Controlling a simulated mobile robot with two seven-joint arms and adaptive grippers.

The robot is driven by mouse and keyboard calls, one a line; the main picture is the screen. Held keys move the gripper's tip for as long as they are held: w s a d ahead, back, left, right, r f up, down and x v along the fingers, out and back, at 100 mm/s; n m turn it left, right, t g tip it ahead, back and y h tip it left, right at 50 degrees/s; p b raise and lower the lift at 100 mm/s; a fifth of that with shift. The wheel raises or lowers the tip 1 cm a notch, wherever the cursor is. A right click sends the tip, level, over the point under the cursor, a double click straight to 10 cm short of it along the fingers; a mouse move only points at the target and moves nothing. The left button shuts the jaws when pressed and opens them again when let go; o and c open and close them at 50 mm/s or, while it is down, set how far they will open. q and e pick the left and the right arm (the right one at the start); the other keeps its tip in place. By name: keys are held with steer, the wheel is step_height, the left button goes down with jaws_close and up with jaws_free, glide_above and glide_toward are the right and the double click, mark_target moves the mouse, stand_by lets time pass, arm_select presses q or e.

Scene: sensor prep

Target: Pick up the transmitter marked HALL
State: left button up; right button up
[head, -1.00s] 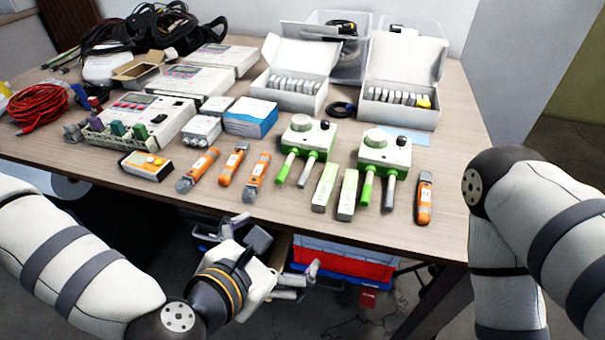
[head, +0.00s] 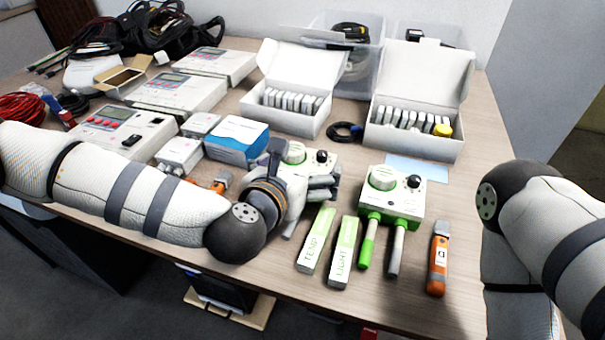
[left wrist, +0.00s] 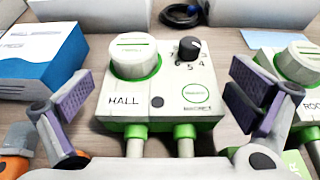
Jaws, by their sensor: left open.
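The transmitter marked HALL (left wrist: 125,101) is a white box on a green base, with a large round cap, a black numbered dial and two rods at its front. It lies in the middle of the left wrist view, between the spread fingers of my left gripper (left wrist: 160,103), which is open and empty. In the head view my left gripper (head: 318,184) covers much of the HALL transmitter (head: 311,157). A second similar transmitter (head: 395,205) stands to its right; its label in the left wrist view (left wrist: 300,95) is cut off, reading "ROO". My right gripper is out of view.
Sticks marked TEMP (head: 314,245) and LIGHT (head: 342,256) lie in front. An orange tool (head: 438,265) lies at right. A blue and white box (head: 236,140) is left of the HALL transmitter. Open white boxes (head: 415,144) and a black cable coil (head: 345,132) are behind.

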arm_select(q)
steer(key=shift+x, duration=1.05)
steer(key=c, duration=1.3)
